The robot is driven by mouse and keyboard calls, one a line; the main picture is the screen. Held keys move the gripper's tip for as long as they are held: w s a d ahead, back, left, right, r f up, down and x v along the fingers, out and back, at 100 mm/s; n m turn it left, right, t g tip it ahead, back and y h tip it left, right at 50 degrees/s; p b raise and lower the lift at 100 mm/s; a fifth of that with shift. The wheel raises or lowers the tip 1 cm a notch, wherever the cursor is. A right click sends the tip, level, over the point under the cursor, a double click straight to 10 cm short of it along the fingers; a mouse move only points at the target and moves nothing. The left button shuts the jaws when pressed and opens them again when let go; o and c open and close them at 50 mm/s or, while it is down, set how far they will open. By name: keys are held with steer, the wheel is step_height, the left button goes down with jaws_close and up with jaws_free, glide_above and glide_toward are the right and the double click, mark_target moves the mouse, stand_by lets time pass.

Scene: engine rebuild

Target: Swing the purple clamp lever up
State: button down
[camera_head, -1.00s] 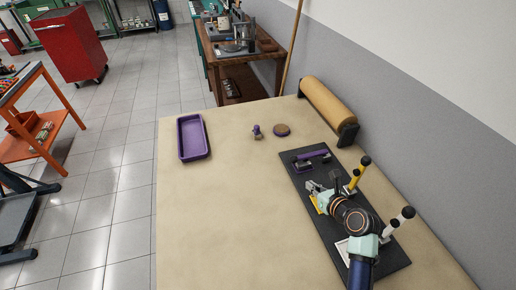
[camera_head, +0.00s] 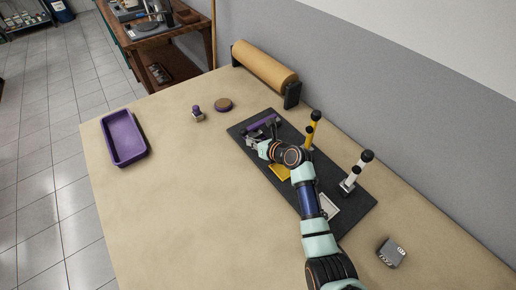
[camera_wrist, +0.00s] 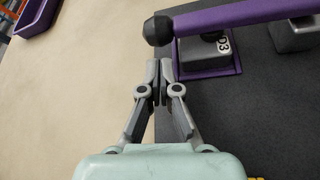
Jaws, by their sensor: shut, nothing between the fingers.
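The purple clamp lever (camera_head: 263,123) lies low across the far end of the dark base plate (camera_head: 348,196). In the wrist view the purple lever (camera_wrist: 240,15) runs from the upper right to a black knob (camera_wrist: 158,30) at its left end. A grey block marked D3 (camera_wrist: 206,48) sits below it on a purple-edged pad. My gripper (camera_wrist: 160,68) is shut and empty, its tips just below the knob in the picture. Whether the tips touch the knob I cannot tell. In the head view my gripper (camera_head: 252,140) is partly hidden by my wrist.
A yellow lever (camera_head: 311,130) and a white lever (camera_head: 354,175) stand upright on the plate's right side. A purple tray (camera_head: 123,138), a small purple-topped part (camera_head: 197,113), a round brown disc (camera_head: 223,104) and a grey block (camera_head: 391,252) lie on the table. A roll (camera_head: 264,66) stands behind.

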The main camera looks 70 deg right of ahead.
mark_target(246, 146)
steer(key=b+x, duration=0.1)
steer(key=x, duration=0.3)
steer(key=shift+r, duration=0.1)
